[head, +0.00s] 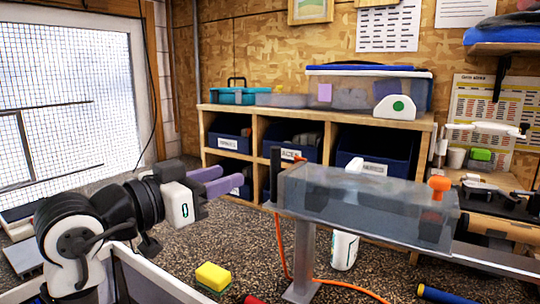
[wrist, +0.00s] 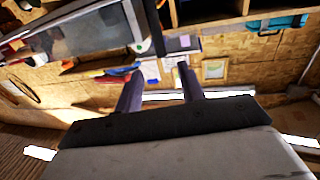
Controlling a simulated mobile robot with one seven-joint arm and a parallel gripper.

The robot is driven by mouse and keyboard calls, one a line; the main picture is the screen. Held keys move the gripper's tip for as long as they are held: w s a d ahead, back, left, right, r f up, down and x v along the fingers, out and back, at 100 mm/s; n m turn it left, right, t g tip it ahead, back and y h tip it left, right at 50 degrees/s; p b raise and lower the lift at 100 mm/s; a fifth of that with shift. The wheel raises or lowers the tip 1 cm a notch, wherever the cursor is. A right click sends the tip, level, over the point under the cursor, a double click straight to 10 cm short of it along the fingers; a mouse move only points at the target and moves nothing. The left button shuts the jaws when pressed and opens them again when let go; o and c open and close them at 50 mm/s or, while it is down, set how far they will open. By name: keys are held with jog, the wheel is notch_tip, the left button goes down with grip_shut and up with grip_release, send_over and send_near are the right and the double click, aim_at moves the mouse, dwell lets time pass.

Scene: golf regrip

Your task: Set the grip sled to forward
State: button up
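A grey, see-through box-like housing (head: 350,200) sits on a bench-like stand at the right of the head view. An orange knob (head: 438,186) stands up at its right end. I cannot tell which part is the grip sled or how it is set. My gripper (head: 230,178) is left of the housing, apart from it, with its purple fingers pointing right. In the wrist view the two fingers (wrist: 159,72) are spread with nothing between them.
An orange cable (head: 281,245) hangs by the metal post (head: 302,265). A yellow sponge (head: 213,276) and a white can (head: 343,249) are low in the head view. A wooden shelf (head: 300,112) with blue bins stands behind. Open space lies between my gripper and the housing.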

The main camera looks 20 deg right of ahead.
aim_at(272, 162)
jog(key=p+x, duration=0.3)
jog(key=x, duration=1)
jog(key=shift+w+d, duration=0.1)
jog(key=shift+d, duration=0.25)
grip_shut()
